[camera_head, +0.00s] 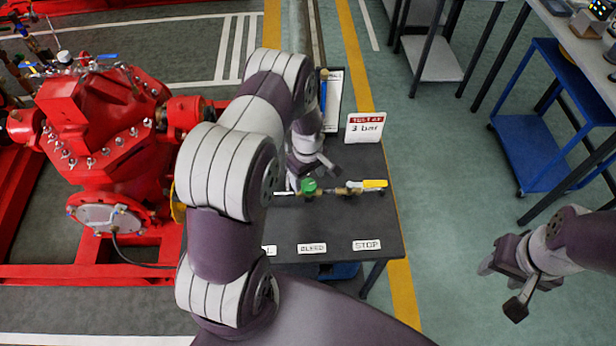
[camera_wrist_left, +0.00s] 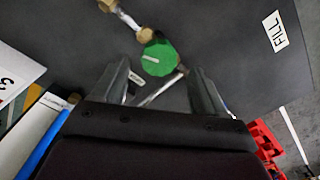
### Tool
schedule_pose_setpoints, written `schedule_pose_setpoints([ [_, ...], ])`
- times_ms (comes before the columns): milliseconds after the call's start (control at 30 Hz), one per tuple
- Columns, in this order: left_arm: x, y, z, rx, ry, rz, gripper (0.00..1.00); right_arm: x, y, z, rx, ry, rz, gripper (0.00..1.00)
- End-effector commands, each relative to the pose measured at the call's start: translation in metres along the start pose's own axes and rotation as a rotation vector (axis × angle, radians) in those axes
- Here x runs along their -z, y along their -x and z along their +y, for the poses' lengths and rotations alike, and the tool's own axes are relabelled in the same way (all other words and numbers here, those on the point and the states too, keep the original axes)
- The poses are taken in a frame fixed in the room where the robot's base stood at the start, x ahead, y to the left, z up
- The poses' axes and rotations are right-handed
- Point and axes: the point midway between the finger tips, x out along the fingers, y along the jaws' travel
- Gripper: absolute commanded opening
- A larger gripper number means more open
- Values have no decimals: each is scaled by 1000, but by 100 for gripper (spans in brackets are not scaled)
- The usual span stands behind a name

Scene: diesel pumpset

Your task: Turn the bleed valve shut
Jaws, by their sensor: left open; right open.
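The valve with a green knob (camera_head: 309,186) sits on a brass pipe line on the dark table, behind the BLEED label (camera_head: 312,248). In the left wrist view the green knob (camera_wrist_left: 160,57) has a pale mark on top. My left gripper (camera_head: 306,174) is open just behind the knob. In the wrist view its open fingers (camera_wrist_left: 161,88) stand on either side, with the knob just past the fingertips, and no grip on it shows. My right gripper (camera_head: 500,287) is open and empty over the floor at the right, far from the valve.
A yellow lever (camera_head: 374,184) is on the pipe to the right, behind the STOP label (camera_head: 366,245). A 3 bar sign (camera_head: 364,128) and a clipboard (camera_head: 331,104) stand behind. The red pump (camera_head: 95,125) is left. My left arm hides the table's left part.

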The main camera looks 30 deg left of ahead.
Motion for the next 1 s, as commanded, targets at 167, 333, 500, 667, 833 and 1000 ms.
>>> schedule_pose_setpoints([
  [167,0,-21,0,0,-1,0,72,1,4,0,0,0,0,49],
  [333,0,-26,1,-2,-2,1,72,1,4,0,0,0,0,49],
  [500,0,-26,1,-2,-2,1,69,1,4,0,0,0,0,49],
  [667,0,-26,1,-1,-2,1,17,1,4,0,0,0,0,49],
  [833,0,-26,1,-1,-5,1,16,1,4,0,0,0,0,49],
  [1000,0,-26,0,-1,-37,0,16,0,2,0,0,0,0,49],
])
